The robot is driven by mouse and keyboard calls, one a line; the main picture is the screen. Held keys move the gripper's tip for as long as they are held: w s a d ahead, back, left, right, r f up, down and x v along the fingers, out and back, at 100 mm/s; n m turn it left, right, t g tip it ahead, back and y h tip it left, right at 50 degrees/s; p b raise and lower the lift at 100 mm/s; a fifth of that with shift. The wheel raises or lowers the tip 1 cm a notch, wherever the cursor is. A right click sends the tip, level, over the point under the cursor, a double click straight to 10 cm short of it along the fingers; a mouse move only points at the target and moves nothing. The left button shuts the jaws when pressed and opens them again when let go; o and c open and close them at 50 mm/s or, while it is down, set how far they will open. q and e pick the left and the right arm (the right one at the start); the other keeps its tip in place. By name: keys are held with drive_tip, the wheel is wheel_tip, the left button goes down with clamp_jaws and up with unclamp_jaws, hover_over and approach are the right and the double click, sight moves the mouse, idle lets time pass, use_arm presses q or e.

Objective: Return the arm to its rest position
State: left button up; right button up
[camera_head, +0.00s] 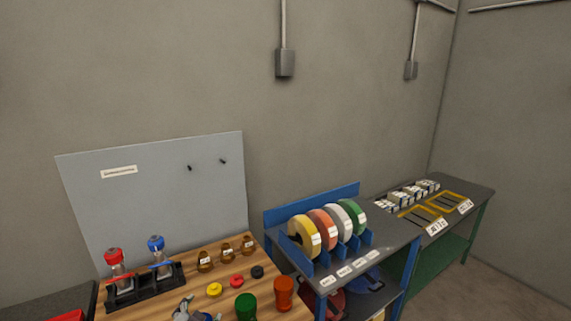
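Neither of my arms shows clearly in the head view, and I can make out no gripper fingers. A grey and blue metallic object (188,312) is cut off by the bottom edge over the wooden bench top (150,306). I cannot tell what it is. On the bench, a red-topped bottle (116,268) and a blue-topped bottle (159,257) stand upright in a black rack (146,289).
Small brown bottles (226,251), yellow, red and dark caps, a green cup (245,306) and an orange cup (283,293) stand on the bench. A grey panel (160,190) rises behind. A blue rack (319,207) of coloured discs and a green-legged table (478,213) stand right.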

use_arm(q)
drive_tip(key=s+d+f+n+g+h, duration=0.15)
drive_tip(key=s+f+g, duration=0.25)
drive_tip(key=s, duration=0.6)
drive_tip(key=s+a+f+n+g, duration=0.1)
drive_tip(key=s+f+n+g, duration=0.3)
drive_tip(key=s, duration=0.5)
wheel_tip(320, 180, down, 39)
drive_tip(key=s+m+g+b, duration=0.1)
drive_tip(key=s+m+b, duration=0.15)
drive_tip(key=b, duration=0.25)
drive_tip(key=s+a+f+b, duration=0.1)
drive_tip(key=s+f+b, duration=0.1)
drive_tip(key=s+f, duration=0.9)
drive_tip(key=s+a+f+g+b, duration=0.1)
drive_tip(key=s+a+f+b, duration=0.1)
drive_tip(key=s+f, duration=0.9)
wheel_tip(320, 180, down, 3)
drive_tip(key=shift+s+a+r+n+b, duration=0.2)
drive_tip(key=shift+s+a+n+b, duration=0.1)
drive_tip(key=shift+b, duration=0.25)
